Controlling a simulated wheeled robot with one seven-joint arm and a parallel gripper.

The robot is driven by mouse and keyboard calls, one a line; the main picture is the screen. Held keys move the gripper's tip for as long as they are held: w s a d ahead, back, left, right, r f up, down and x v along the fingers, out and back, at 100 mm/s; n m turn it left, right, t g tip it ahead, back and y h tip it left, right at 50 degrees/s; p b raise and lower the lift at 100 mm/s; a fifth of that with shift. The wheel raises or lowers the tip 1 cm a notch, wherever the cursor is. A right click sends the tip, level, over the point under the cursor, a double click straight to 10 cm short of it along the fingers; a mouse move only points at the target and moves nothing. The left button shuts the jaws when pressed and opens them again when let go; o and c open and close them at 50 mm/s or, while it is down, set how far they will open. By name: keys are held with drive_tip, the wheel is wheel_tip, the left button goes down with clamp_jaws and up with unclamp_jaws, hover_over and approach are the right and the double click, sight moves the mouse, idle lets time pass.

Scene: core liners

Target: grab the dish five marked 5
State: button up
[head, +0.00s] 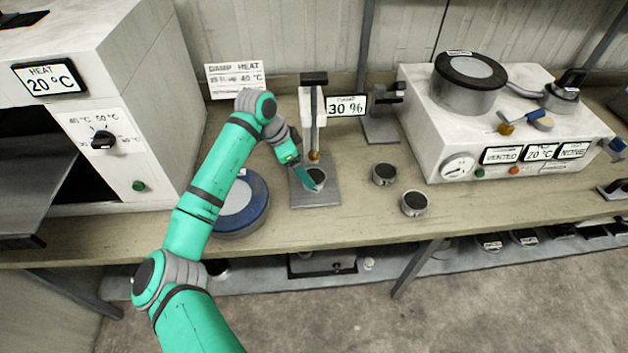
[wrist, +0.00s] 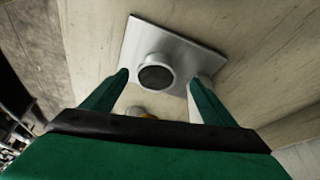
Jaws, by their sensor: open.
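A small round metal dish with a dark inside (head: 317,177) stands on the grey base plate of a stand (head: 322,200). In the wrist view the dish (wrist: 156,76) sits on the pale plate (wrist: 185,45). My gripper (head: 309,181) is at this dish; its fingers partly cover it in the head view. In the wrist view my gripper (wrist: 160,80) is open, with one finger on each side of the dish. I cannot tell if either finger touches it. Two similar dishes, one nearer the plate (head: 384,174) and one nearer the front edge (head: 414,204), stand to the right. I cannot read a 5 on any dish.
The stand's upright post (head: 314,120) rises just behind the dish. A blue round device (head: 240,205) is left of the plate. A white oven (head: 110,110) stands at the left, a white unit with a round pot (head: 468,85) at the right. The front bench strip is clear.

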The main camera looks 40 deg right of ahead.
drive_tip(key=shift+s+x, duration=0.15)
drive_tip(key=shift+x, duration=1.15)
drive_tip(key=shift+s+x, duration=0.2)
drive_tip(key=shift+x, duration=1.1)
drive_tip(key=c, duration=1.2)
drive_tip(key=shift+c, duration=0.6)
drive_tip(key=shift+r, duration=0.15)
